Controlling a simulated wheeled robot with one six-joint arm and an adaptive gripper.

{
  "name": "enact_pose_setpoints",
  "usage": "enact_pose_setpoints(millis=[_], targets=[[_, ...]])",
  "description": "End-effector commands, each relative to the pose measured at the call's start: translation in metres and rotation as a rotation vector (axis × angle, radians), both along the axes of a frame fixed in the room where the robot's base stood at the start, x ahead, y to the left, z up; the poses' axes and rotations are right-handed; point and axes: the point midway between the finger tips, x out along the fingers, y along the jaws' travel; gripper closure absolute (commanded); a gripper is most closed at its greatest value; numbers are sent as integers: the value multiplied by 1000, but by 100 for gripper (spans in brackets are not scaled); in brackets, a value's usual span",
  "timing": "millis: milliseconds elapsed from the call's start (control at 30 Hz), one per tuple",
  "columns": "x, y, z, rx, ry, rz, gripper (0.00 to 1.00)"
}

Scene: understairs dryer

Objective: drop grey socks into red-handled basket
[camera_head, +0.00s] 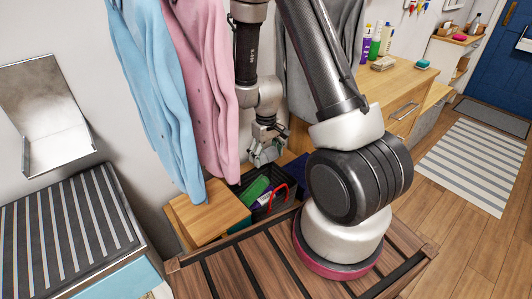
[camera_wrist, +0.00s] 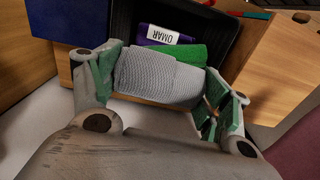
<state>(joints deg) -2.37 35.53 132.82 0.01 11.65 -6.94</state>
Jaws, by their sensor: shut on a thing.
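My gripper (camera_wrist: 162,74) is shut on the grey socks (camera_wrist: 158,76), a ribbed knit bundle between its green-padded fingers. In the head view my gripper (camera_head: 266,140) points down, with the grey socks (camera_head: 268,154) partly hidden by its fingers. The black basket (camera_wrist: 225,38) lies beyond and below the socks in the wrist view. In the head view the basket (camera_head: 276,177) has a red handle (camera_head: 273,196) along its side. It holds a green cloth (camera_wrist: 187,53) and a purple item (camera_wrist: 150,30) with a white "OMAR" label. The socks overlap the basket's near part in the wrist view.
A wooden box (camera_head: 210,208) stands left of the basket, and a dark blue container (camera_head: 298,166) is behind it at right. Blue (camera_head: 155,80) and pink (camera_head: 205,80) shirts hang close to my arm. A wooden dresser (camera_head: 400,90) stands at the back right.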

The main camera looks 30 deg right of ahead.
Motion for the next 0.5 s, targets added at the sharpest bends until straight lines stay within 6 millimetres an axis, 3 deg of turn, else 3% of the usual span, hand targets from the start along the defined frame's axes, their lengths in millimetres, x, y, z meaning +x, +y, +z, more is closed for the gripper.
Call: enact_pose_setpoints(millis=[33,133,500], targets=[[0,0,0,0,0,0,19],[0,0,0,0,0,0,1],[0,0,1,0,0,0,0]])
